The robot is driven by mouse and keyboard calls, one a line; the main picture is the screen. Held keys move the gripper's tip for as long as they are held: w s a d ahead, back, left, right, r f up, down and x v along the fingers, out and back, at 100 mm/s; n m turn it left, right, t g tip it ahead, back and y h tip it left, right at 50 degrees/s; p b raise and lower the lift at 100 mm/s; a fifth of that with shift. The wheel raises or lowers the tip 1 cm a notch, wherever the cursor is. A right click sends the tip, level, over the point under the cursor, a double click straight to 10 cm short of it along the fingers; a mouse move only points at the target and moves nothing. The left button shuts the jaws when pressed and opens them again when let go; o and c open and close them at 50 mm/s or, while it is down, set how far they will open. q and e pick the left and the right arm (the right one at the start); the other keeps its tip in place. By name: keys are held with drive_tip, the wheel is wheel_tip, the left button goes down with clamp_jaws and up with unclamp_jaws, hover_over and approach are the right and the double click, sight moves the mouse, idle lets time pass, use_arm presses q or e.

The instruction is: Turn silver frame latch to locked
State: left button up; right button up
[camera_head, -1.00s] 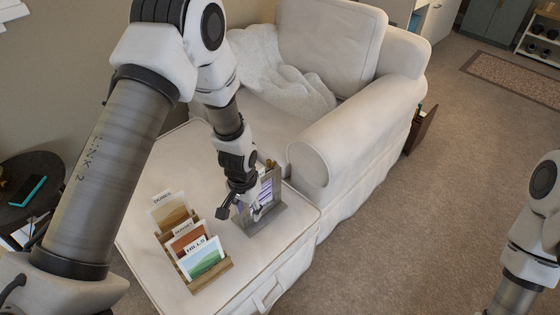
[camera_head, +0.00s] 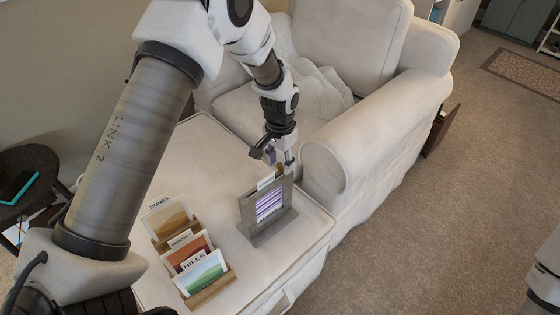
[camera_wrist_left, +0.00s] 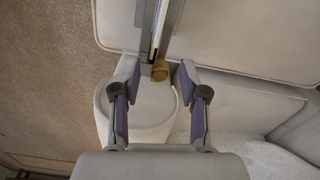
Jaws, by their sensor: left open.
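The grey-silver frame (camera_head: 246,215) stands upright on the ottoman, with a purple striped print (camera_head: 269,201) in it and a white card edge showing at its top. In the left wrist view the frame (camera_wrist_left: 167,28) is seen nearly edge-on from above. A small brass-coloured latch piece (camera_wrist_left: 160,71) sits at the frame's end, between my fingertips with space on both sides. My left gripper (camera_head: 280,157) is open just above and behind the frame's top; it also shows in the left wrist view (camera_wrist_left: 157,82). The latch's exact turn is hard to tell. My right gripper is out of view.
A wooden rack (camera_head: 213,289) holding several cards stands left of the frame on the ottoman (camera_head: 180,165). A white armchair (camera_head: 375,150) with a throw is close behind and right. A dark round side table (camera_head: 42,160) is far left. Carpet on the right is open.

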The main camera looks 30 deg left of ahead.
use_arm(q)
clamp_jaws()
drive_tip(key=m+p, duration=0.3)
drive_tip(key=shift+r, duration=0.2)
drive_tip(key=m+p, duration=0.2)
drive_tip(key=m, duration=0.1)
drive_tip(key=shift+m+p, duration=0.3)
drive_tip(key=shift+p, duration=0.05)
drive_tip(key=m+p, duration=0.2)
drive_tip(key=m, duration=0.3)
drive_tip(key=shift+f, duration=0.15)
drive_tip(key=m+p, duration=0.1)
drive_tip(key=m, duration=0.5)
drive_tip(key=shift+m, duration=0.3)
